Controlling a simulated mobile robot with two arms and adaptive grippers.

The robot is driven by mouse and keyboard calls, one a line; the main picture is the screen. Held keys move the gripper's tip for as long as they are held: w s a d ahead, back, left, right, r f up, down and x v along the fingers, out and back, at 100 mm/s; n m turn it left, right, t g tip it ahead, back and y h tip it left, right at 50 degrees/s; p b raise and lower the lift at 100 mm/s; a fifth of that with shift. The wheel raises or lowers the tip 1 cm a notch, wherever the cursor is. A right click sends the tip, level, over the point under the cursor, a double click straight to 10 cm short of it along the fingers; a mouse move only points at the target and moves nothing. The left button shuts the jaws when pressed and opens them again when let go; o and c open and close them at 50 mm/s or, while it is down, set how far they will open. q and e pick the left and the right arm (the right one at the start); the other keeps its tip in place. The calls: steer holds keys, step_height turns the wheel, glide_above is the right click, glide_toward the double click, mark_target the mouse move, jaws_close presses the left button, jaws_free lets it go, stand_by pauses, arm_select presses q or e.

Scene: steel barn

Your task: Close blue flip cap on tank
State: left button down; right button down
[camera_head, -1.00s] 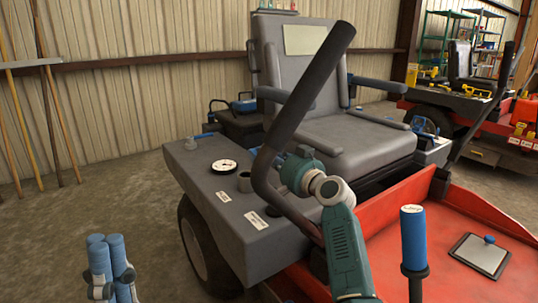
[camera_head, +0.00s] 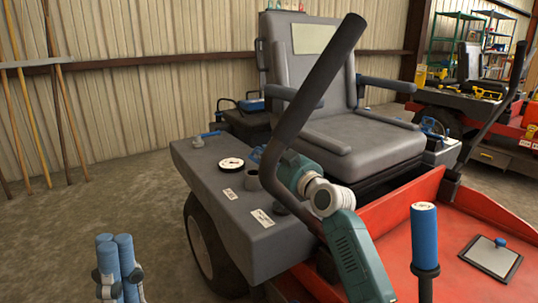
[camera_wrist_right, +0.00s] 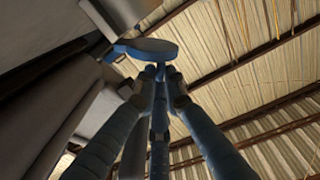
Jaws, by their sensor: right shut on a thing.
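The grey tank (camera_head: 262,232) is the mower's side body beside the seat, with a dark round filler neck (camera_head: 252,179) and a white gauge on top. My right gripper is mostly hidden behind the dark control lever (camera_head: 300,110) in the head view; its teal wrist (camera_head: 305,178) shows beside the lever. In the right wrist view the fingertips of my right gripper (camera_wrist_right: 158,74) meet just under the blue flip cap (camera_wrist_right: 148,48) and seem shut on its edge. The cap stands away from the neck. My left gripper (camera_head: 114,240) is low at the left, away from the tank, its fingers upright and close together.
The dark lever slants across my right arm, very near it. The grey seat (camera_head: 350,140) stands behind the tank. The red deck (camera_head: 400,230) holds an upright blue handle (camera_head: 424,232) and a clipboard-like plate (camera_head: 491,257). The floor at left is clear.

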steer(key=shift+s+a+f+n, duration=0.1)
steer(key=shift+a+f+n, duration=0.1)
steer(key=shift+n, duration=0.1)
steer(key=c, duration=1.9)
jaws_free()
steer(key=shift+d, duration=0.1)
steer(key=shift+r, duration=0.1)
step_height(320, 180, up, 10)
